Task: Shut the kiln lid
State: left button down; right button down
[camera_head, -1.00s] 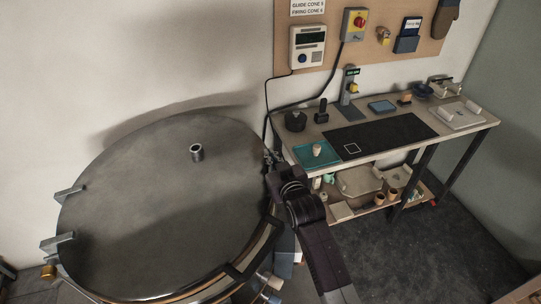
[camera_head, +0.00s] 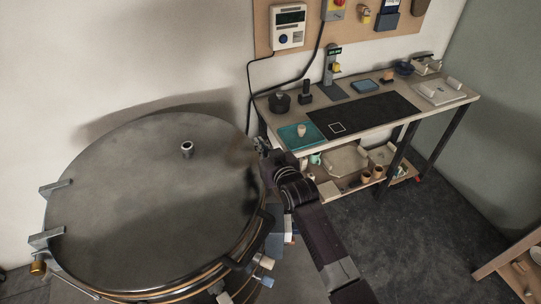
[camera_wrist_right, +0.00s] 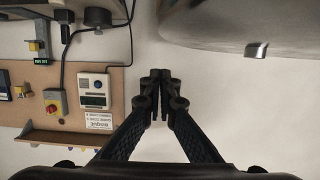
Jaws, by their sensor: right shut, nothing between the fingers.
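The kiln lid (camera_head: 130,200) is a broad grey metal disc at the left of the head view, with a small round vent collar (camera_head: 187,149) on top. It looks flat on, or very near, the round kiln body (camera_head: 205,285); I cannot tell whether a slight gap remains. My right gripper (camera_head: 263,146) is by the lid's right edge, partly hidden by its own arm; I cannot tell whether it touches. In the right wrist view the fingertips (camera_wrist_right: 160,75) are together and empty, and the lid (camera_wrist_right: 215,22) shows at the upper right, apart from them. My left gripper is out of view.
A workbench (camera_head: 460,98) with a dark mat, a teal tray (camera_head: 288,143) and tools stands right of the kiln. A controller box (camera_head: 289,27) hangs on the wall board, its cable running down behind the bench. A wooden stand (camera_head: 500,262) is at the lower right. Floor between is clear.

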jog(key=b+v, duration=0.1)
jog(key=v, duration=0.8)
jog(key=shift+s+f, duration=0.2)
jog(key=shift+s, duration=0.15)
jog(key=s+d+f+g+h, duration=0.1)
jog(key=s+d+f+g, duration=0.3)
jog(key=f, duration=0.9)
jog(key=s+d+f+h, duration=0.1)
jog(key=s+f, duration=0.6)
jog(key=f, duration=0.5)
jog(key=s+d+f+g+h, duration=0.1)
jog(key=s+d+f+g, duration=0.3)
jog(key=f, duration=0.9)
jog(key=s+d+f+g, duration=0.1)
jog(key=s+d+f, duration=0.2)
jog(key=s, duration=0.9)
jog(key=s+d+f+g+h, duration=0.1)
jog(key=s+d+f+g, duration=0.1)
jog(key=s+f, duration=0.7)
jog(key=s+d+f+m+g+b, duration=0.1)
jog(key=s+d+f, duration=0.3)
jog(key=s, duration=1.3)
notch_tip(320, 180, down, 3)
jog(key=shift+d+f+g+h, duration=0.1)
jog(key=shift+d+g+h, duration=0.15)
jog(key=shift+g, duration=0.45)
jog(key=shift+w+a, duration=0.1)
jog(key=shift+w, duration=0.05)
